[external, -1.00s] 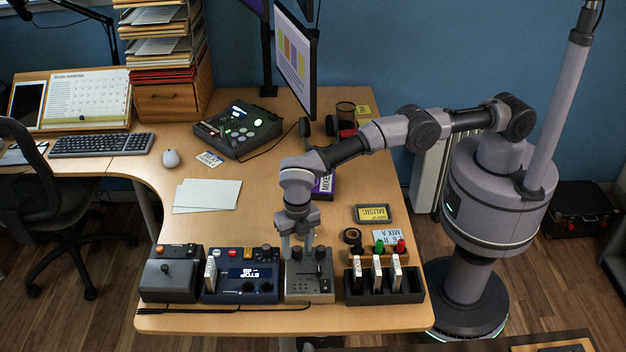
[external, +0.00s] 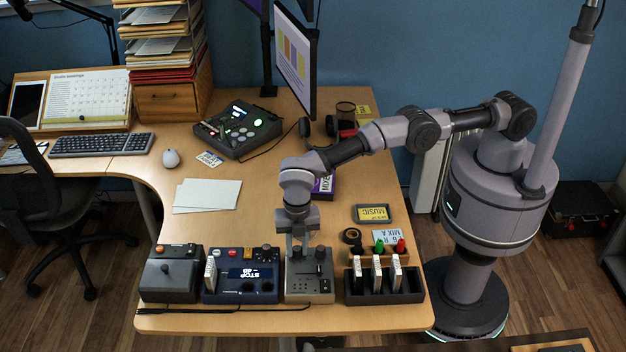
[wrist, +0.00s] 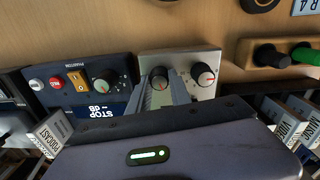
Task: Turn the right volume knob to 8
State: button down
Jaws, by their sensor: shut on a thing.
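A grey box (external: 310,287) with two volume knobs stands near the desk's front edge. In the wrist view the left-hand knob (wrist: 160,74) is dark, with a small red mark low on its face. My gripper (wrist: 162,85) is shut on this knob, one finger on each side. The right-hand knob (wrist: 203,75) is free, with a pale ring and a red mark on its right side. In the external view my gripper (external: 297,247) reaches down from above, over the box's left knob. The scale around the held knob is too small to read.
A blue box (external: 240,282) with buttons and a screen stands close on the left. A black rack (external: 409,290) with upright cards stands on the right.

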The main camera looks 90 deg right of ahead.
aim_at(298, 250)
jog(key=m, duration=0.6)
jog(key=shift+f+m+b, duration=0.1)
jog(key=shift+m+b, duration=0.2)
jog(key=m, duration=0.5)
jog(key=shift+b, duration=0.3)
jog(key=shift+m, duration=0.3)
jog(key=c, duration=1.2)
grip_release()
jog(key=shift+o, duration=0.2)
notch_tip(298, 250, up, 18)
jog(key=p, duration=1.2)
jog(key=shift+a+f, duration=0.15)
jog(key=shift+f, duration=0.05)
